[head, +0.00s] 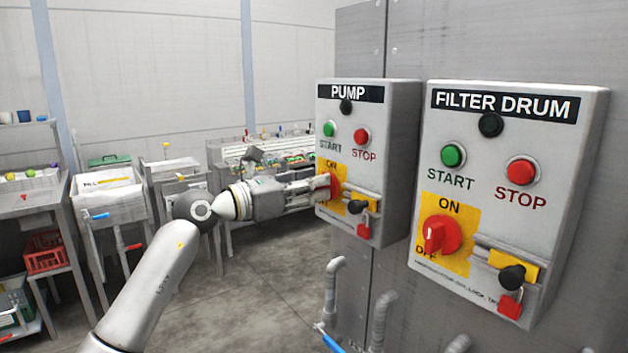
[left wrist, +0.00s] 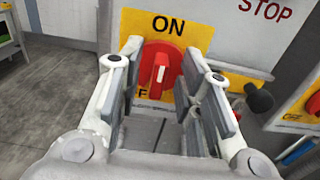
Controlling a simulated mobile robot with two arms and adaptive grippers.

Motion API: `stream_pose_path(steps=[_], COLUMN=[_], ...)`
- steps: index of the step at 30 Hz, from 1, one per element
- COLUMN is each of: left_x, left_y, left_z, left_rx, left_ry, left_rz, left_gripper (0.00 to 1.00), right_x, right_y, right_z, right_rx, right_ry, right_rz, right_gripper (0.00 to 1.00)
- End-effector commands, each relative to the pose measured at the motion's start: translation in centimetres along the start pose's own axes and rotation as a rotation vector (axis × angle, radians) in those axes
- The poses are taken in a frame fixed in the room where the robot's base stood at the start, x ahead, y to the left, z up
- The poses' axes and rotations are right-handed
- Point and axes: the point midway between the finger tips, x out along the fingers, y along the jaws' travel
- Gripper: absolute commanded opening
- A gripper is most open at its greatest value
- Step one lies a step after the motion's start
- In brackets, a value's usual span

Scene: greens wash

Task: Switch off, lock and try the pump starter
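The pump starter (head: 330,110) is a grey box with a green START button (head: 328,129), a red STOP button (head: 361,136) and a red rotary switch (left wrist: 161,72) on a yellow plate. In the left wrist view its handle stands upright, white mark toward ON. My left gripper (head: 322,188) is at this switch; it also shows in the left wrist view (left wrist: 164,62), fingers apart on either side of the knob, with gaps visible. A black knob (head: 357,206) sits on the hasp below right, and a red padlock (head: 364,225) hangs under it. My right gripper is out of view.
Pipes (head: 333,290) rise under the pump box. Benches (head: 105,215) stand left; floor between is clear.

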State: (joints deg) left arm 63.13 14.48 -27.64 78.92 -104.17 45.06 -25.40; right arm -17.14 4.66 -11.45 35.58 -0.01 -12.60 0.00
Motion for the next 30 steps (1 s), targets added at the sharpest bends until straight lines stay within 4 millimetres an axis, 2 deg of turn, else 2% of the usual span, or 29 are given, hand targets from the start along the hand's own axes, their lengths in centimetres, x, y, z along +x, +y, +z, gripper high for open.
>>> stream_pose_path(steps=[4,12,20,30], left_x=[0.8,0.89,0.87,0.85], left_y=[-0.05,-0.04,-0.03,0.0], left_z=[0.02,-0.05,-0.05,0.02], left_rx=[-0.001,0.0,-0.001,-0.019], left_ry=[0.0,0.0,0.0,0.001], left_rz=[-0.001,-0.001,0.0,0.0], left_gripper=[0.33,0.33,0.01,0.0], right_x=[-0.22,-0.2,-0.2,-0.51], right_y=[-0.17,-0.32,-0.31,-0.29], right_z=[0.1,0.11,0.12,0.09], right_rx=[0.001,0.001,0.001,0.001], right_ry=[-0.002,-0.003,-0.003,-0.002], right_rz=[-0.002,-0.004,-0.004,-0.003], right_gripper=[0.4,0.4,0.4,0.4])
